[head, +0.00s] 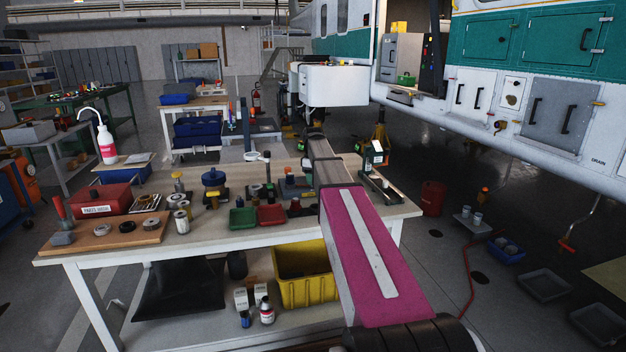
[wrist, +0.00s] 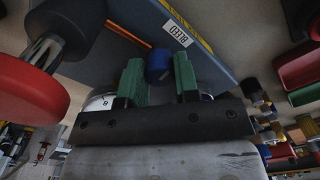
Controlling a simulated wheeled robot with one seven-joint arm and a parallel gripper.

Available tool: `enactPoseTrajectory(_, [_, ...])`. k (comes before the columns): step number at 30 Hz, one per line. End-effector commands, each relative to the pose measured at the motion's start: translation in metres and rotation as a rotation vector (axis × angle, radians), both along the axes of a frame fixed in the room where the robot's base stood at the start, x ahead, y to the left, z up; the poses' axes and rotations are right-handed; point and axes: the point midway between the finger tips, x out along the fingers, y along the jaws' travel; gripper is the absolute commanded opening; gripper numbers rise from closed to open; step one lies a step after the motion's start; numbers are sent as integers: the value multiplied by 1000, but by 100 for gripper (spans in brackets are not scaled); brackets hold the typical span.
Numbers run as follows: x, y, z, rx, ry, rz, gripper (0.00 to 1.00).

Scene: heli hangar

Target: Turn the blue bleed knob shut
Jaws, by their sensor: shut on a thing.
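The blue bleed knob (wrist: 159,66) shows in the wrist view, at the edge of a grey-blue panel. A white label reading "BLEED" (wrist: 177,33) is on the panel beside it. My gripper (wrist: 160,75) has its two green fingers on either side of the knob and is shut on it. I cannot read the knob's turn angle, as no pointer mark shows on it. In the head view my arm reaches over the workbench (head: 210,240), and the knob and fingertips cannot be made out there.
A red round handle (wrist: 30,90) stands close at left in the wrist view. A green bin (head: 243,218) and a red bin (head: 271,215) sit on the bench left of my arm. A small green-and-white device (head: 374,155) stands to its right. Loose parts crowd the bench.

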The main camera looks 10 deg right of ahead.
Motion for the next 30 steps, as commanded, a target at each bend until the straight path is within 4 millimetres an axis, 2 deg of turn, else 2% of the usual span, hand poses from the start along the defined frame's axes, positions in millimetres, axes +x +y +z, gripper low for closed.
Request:
enactPoseTrajectory(9, [0,0,0,-1,-1,-119,5])
enactPoseTrajectory(25, [0,0,0,-1,-1,-142,5])
enactPoseTrajectory(26, [0,0,0,-1,-1,-142,32])
enactPoseTrajectory(27, [0,0,0,-1,-1,-142,45])
enactPoseTrajectory(28, [0,0,0,-1,-1,-142,55])
enactPoseTrajectory(30, [0,0,0,-1,-1,-142,55])
